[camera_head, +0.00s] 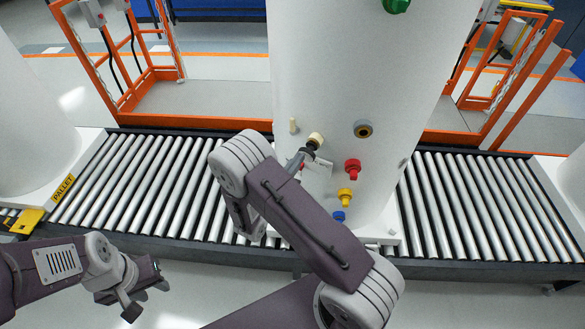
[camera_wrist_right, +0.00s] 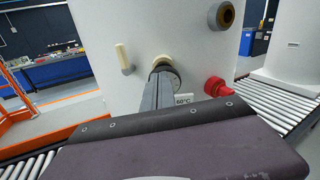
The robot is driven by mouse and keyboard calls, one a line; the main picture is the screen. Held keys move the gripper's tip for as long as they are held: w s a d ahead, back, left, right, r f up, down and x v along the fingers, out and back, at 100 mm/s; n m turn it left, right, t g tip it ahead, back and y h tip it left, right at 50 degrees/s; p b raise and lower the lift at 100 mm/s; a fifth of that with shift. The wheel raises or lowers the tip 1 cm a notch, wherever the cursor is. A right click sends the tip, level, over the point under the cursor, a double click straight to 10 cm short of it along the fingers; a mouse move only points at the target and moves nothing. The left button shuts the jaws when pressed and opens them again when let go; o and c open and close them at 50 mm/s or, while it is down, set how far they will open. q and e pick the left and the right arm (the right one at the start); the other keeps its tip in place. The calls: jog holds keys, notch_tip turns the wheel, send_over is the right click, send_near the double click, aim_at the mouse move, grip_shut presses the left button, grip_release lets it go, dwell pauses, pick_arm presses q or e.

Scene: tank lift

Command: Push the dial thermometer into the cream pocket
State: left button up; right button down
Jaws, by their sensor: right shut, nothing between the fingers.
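The white tank (camera_head: 350,60) stands upright on the roller conveyor. On its front is the cream pocket (camera_head: 316,139), which also shows in the right wrist view (camera_wrist_right: 162,60) as a cream ring. The dark round dial thermometer (camera_wrist_right: 172,78) sits at that ring, in line with it; its depth in the pocket cannot be told. My right gripper (camera_head: 308,152) is shut and empty. Its fingertips are at the dial and partly cover it; whether they touch cannot be told. My left gripper (camera_head: 140,292) hangs low at the left, away from the tank; its jaw gap is unclear.
A brass-ringed port (camera_head: 362,129) and red (camera_head: 352,168), yellow (camera_head: 345,197) and blue (camera_head: 339,216) fittings stick out near the pocket. A small cream peg (camera_head: 293,125) is to its left. A 60°C label (camera_wrist_right: 183,98) sits below the dial. Rollers (camera_head: 480,200) extend both sides.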

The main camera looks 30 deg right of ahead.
jog(key=shift+d, duration=0.65)
pick_arm(q)
jog(key=shift+s, duration=0.15)
pick_arm(e)
jog(key=shift+w, duration=0.15)
pick_arm(q)
jog(key=shift+s, duration=0.15)
pick_arm(e)
jog(key=shift+d+r, duration=0.1)
jog(key=shift+d, duration=0.05)
